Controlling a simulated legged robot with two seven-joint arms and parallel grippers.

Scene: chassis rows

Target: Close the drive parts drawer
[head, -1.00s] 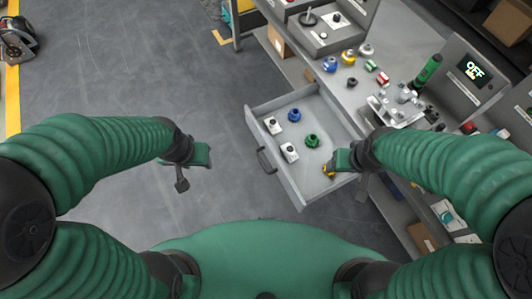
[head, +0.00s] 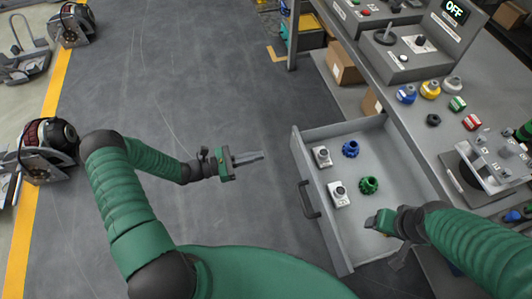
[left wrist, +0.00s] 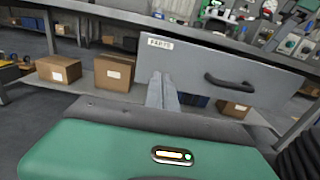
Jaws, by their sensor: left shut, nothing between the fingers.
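The drive parts drawer (head: 312,240) is pulled out from under the workbench in the head view. It holds a blue part (head: 350,149), a green part (head: 369,185) and two white switch boxes (head: 340,194). Its dark handle (head: 309,199) is on the front panel; the left wrist view shows the panel (left wrist: 205,68) with a "PARTS" label and the handle (left wrist: 229,83). My left gripper (head: 260,156) is shut and empty, apart from the drawer front and pointing at it. My right gripper (head: 372,222) is at the drawer's near side; its fingers are too unclear to judge.
The workbench top (head: 395,120) carries several coloured knobs and a control box (head: 400,58). Cardboard boxes (head: 343,64) sit on the lower shelf. The grey floor (head: 200,80) left of the drawer is clear. Machines stand beyond the yellow line.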

